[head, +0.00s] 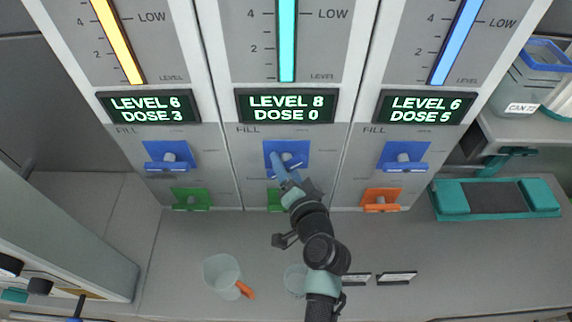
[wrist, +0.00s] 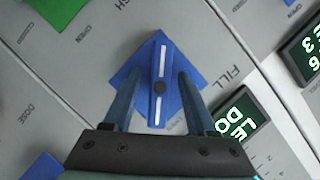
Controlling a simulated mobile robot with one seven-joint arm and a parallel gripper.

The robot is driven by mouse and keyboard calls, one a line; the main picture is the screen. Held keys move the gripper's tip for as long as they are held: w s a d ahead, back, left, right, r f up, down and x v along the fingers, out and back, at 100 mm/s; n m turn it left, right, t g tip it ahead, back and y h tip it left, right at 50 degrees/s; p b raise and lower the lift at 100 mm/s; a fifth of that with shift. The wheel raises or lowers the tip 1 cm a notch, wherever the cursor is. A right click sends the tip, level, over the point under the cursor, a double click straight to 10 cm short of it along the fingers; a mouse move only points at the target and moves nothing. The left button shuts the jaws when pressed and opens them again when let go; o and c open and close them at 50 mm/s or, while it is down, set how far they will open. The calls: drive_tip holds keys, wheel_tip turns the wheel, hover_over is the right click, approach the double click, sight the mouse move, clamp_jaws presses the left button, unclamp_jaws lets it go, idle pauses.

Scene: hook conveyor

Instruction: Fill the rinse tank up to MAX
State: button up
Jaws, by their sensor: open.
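Three tank panels stand side by side, each with a blue FILL valve; no tank name is readable. The middle panel's display (head: 286,106) reads LEVEL 8, DOSE 0, under a teal gauge (head: 287,40). My gripper (head: 283,168) is at the middle blue FILL valve (head: 301,147) and partly hides it. In the wrist view my open gripper (wrist: 160,78) has one finger on each side of the valve's white-striped bar (wrist: 161,55). A gap shows between fingers and bar. The bar runs about corner to corner across its blue plate (wrist: 128,76).
The left display (head: 147,106) reads LEVEL 6, DOSE 3; the right display (head: 425,107) reads LEVEL 6, DOSE 5. Green (head: 191,199) and orange (head: 381,200) lower valves sit close by. A beaker (head: 221,272) stands on the counter. A teal tray (head: 497,199) lies right.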

clamp_jaws()
